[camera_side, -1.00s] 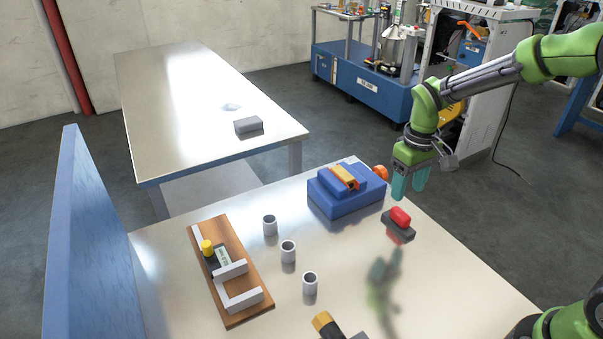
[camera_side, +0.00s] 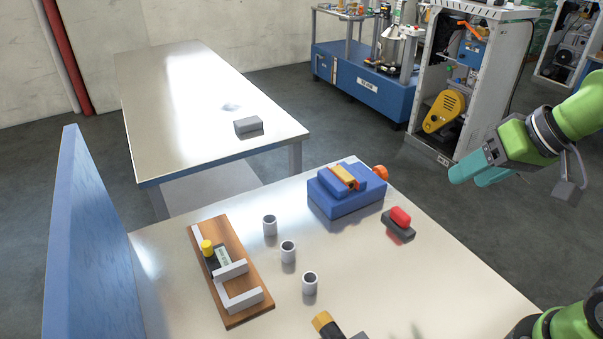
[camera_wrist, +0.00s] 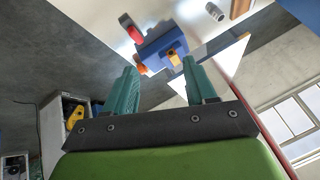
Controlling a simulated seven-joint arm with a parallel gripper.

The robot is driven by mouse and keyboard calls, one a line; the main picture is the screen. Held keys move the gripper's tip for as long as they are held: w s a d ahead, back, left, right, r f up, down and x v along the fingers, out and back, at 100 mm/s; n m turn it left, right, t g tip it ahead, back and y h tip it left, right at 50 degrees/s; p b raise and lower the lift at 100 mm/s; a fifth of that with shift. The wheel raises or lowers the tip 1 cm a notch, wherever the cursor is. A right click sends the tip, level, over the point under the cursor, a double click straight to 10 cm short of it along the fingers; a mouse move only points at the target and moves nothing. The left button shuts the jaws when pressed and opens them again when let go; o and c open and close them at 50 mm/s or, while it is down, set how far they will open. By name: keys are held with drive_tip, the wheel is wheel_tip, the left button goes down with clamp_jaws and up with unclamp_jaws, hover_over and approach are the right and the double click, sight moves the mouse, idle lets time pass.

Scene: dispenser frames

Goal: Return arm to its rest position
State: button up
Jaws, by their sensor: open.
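My gripper (camera_side: 474,172) is at the right of the side view, raised and clear of the work table's right edge. Its teal fingers point left. In the wrist view my gripper (camera_wrist: 160,80) shows two teal fingers spread apart with nothing between them. The blue dispenser block (camera_side: 345,203) with an orange piece on top stands on the table. It also shows beyond the fingers in the wrist view (camera_wrist: 153,50). The red-topped block (camera_side: 399,218) is on the table near the right edge, apart from the gripper.
Three grey cups (camera_side: 288,251) stand on the work table (camera_side: 400,290). A wooden board (camera_side: 236,270) with a yellow-capped device lies at left. A blue panel (camera_side: 85,240) stands on the left side. A second table (camera_side: 190,100) with a grey box (camera_side: 248,125) is behind. Machines stand at the back.

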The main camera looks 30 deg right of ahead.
drive_tip(key=shift+s+a+t, duration=0.15)
drive_tip(key=shift+s+t, duration=0.15)
drive_tip(key=shift+s, duration=0.45)
